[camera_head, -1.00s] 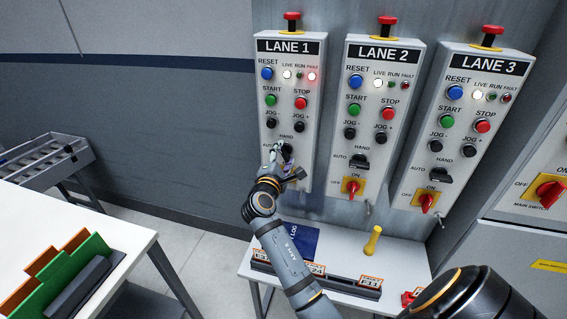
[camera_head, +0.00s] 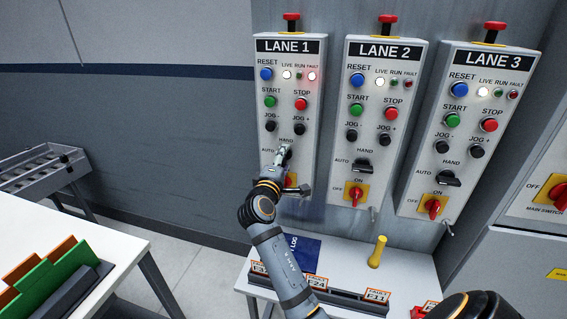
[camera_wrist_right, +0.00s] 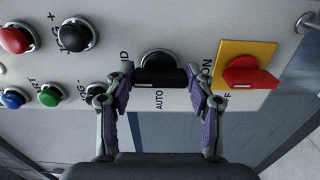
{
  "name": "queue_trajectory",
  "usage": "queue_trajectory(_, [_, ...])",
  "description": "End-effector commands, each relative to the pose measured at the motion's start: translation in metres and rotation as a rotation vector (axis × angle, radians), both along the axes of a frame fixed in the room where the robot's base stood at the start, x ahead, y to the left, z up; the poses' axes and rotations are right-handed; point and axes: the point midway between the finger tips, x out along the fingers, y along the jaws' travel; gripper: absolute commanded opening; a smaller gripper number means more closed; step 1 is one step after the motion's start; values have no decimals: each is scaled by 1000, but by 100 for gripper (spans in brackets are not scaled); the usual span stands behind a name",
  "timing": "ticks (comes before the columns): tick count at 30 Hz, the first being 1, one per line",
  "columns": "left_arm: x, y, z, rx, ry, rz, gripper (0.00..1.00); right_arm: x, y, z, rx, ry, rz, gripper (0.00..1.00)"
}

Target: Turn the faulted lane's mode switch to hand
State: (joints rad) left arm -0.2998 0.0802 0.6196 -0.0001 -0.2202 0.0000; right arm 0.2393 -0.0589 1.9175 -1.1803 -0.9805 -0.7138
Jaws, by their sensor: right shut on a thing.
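The LANE 1 panel (camera_head: 262,95) has its red fault light (camera_head: 312,76) lit; the fault lights of lanes 2 and 3 look dark. My right gripper (camera_head: 283,154) is at the lane 1 mode switch and mostly hides it in the head view. In the right wrist view, the black mode switch (camera_wrist_right: 160,72) sits between the fingers of my right gripper (camera_wrist_right: 160,82), which is shut on its handle. AUTO is printed just beside the handle; the HAND label is partly covered by a finger. The switch's exact setting is hard to tell. My left gripper is out of view.
The red rotary switch (camera_wrist_right: 245,75) on a yellow plate is close beside the fingers. The LANE 2 (camera_head: 352,120) and LANE 3 (camera_head: 425,130) panels stand to the right. Below is a white table (camera_head: 350,255) with a yellow-handled object (camera_head: 377,252) and labelled blocks.

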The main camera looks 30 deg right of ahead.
Motion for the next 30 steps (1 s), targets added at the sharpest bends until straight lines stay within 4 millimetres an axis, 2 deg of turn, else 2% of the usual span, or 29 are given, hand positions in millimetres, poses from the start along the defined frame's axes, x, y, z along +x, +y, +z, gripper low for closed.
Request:
queue_trajectory(10, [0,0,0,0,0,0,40,0,0,-1,5,-1,0,23])
queue_trajectory(11, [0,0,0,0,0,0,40,0,0,-1,5,-1,0,58])
queue_trajectory(15, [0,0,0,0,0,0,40,0,0,-1,3,-1,0,77])
queue_trajectory(25, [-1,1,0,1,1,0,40,0,0,2,2,-2,0,77])
queue_trajectory(30, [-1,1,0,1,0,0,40,0,0,29,3,-9,0,77])
